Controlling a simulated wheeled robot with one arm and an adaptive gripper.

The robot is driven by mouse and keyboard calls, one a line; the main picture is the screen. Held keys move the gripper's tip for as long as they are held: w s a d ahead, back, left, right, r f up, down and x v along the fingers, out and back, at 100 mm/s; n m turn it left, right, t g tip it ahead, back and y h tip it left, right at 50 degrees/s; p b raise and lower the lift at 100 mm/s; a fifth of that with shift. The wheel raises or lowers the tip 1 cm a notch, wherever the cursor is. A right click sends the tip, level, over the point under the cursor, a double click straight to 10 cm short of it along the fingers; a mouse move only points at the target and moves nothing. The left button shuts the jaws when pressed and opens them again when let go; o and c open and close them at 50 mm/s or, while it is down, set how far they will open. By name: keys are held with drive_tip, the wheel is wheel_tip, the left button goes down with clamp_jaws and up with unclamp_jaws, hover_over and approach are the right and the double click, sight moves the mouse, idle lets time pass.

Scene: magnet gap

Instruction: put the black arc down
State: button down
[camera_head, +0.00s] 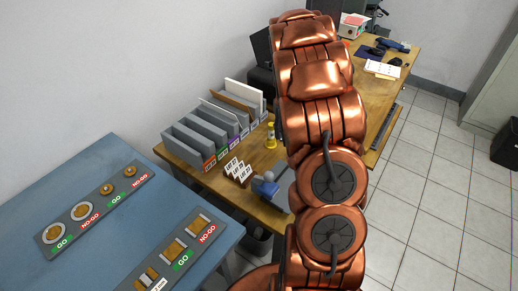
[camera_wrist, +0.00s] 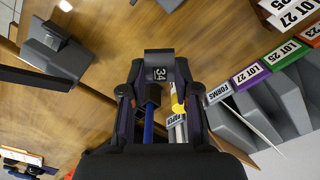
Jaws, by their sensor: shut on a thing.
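The black arc (camera_wrist: 159,57), a small dark piece with a pale "34" label, sits between my fingertips in the wrist view. My gripper (camera_wrist: 158,72) is shut on it, above the wooden desk (camera_wrist: 105,45). I cannot tell how high it is over the desk. In the head view my copper arm covers the gripper and the black arc.
A grey file sorter (camera_head: 196,138) with labelled slots and white lot cards (camera_head: 238,170) stand on the desk. In the wrist view, a dark grey stand (camera_wrist: 58,45) is at the upper left. A blue table (camera_head: 75,180) with gauge boards is at the left in the head view.

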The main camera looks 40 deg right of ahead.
drive_tip(key=p, duration=0.1)
hover_over(281, 157)
wheel_tip(281, 157, down, 5)
drive_tip(key=shift+s+r, duration=0.1)
drive_tip(key=shift+f+p, duration=0.85)
drive_tip(key=shift+f, duration=1.6)
drive_tip(key=shift+f, duration=0.15)
drive_tip(key=c, duration=0.8)
unclamp_jaws()
drive_tip(key=shift+c, duration=0.2)
